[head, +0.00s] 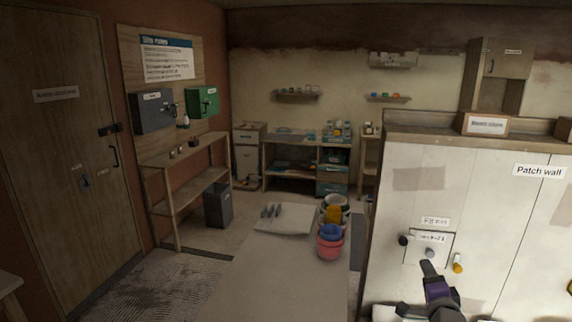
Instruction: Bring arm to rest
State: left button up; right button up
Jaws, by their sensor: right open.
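My right gripper (428,268) shows at the lower right, dark with a purple band on its wrist. It is open, and no object shows between its fingers. It is in front of the white patch wall (480,190), just below a small square panel (428,245) with a dark knob (404,240) at its left. A yellow-orange item (457,264) is on the wall to the gripper's right. I cannot tell whether the gripper touches the wall. My left gripper is not in view.
Floor is free between the door and the table.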

jog(key=s+a+f+n+g+y+b, duration=0.15)
jog(key=a+f, duration=0.25)
jog(key=f, duration=0.6)
jog(key=s+a+f+n+g+y, duration=0.1)
jog(key=s+a+f+n+g, duration=0.3)
jog(key=f, duration=0.6)
jog(key=a+f+n+g+y+b, duration=0.15)
jog(key=a+f, duration=0.35)
jog(key=f, duration=0.5)
jog(key=s+a+f+n+g+y+b, duration=0.1)
jog(key=s+a+f+n+g, duration=0.1)
jog(key=s+f, duration=0.4)
jog(key=s+a+f+n+g+y+b, duration=0.1)
jog(key=s+a+f+n+g, duration=0.1)
jog(key=s+a+f+g, duration=0.2)
jog(key=s+a+f+n+g+y, duration=0.1)
jog(key=s+a+f+n+g, duration=0.2)
jog(key=s+a+f, duration=0.4)
jog(key=s+f, duration=0.3)
jog(key=s, duration=0.5)
jog(key=shift+s+a+b, duration=0.4)
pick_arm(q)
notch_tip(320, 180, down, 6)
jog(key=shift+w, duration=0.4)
pick_arm(e)
jog(key=shift+r, duration=0.1)
jog(key=shift+c, duration=0.4)
